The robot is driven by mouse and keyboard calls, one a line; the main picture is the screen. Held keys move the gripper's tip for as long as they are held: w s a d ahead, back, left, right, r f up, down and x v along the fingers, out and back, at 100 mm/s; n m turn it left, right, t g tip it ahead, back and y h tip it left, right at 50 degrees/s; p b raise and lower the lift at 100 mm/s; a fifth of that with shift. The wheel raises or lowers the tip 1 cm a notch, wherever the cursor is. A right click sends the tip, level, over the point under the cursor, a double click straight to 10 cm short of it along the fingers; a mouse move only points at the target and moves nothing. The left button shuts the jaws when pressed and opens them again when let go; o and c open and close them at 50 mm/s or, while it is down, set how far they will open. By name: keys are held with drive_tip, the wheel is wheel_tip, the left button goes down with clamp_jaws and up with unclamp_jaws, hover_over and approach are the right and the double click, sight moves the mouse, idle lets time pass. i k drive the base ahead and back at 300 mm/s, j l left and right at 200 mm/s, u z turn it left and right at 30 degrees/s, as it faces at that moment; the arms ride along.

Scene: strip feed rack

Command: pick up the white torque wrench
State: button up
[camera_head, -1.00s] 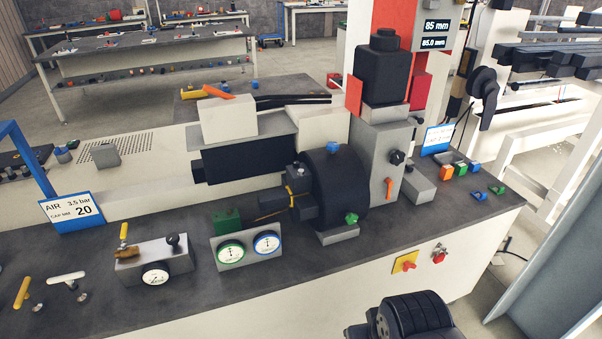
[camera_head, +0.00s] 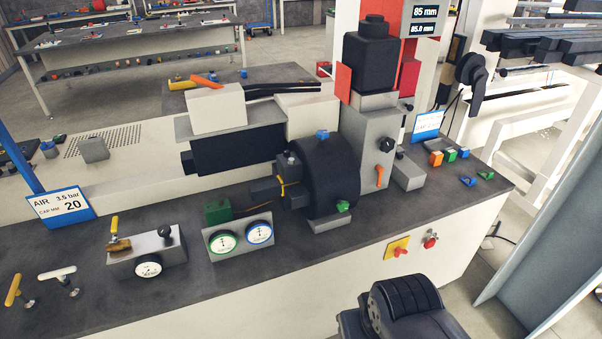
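I cannot make out a white torque wrench for certain. A small white-handled item (camera_head: 57,272) stands on the dark bench top at the lower left, beside a similar yellow-handled one (camera_head: 13,290). They look like levers on metal fittings. Small tools lie on the far tables, too small to tell apart. A black rounded part at the bottom right looks like part of my arm. My gripper's fingers do not show, so its state and contents are hidden.
The dark bench (camera_head: 150,315) holds a block with a gauge (camera_head: 148,268), two dials (camera_head: 241,240), a large black wheel (camera_head: 330,175) and an AIR sign (camera_head: 62,205). A grey panel (camera_head: 555,240) stands at the right. A far table (camera_head: 130,45) stands at the upper left, with floor before it.

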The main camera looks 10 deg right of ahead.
sight(75, 292)
drive_tip(key=u, duration=1.85)
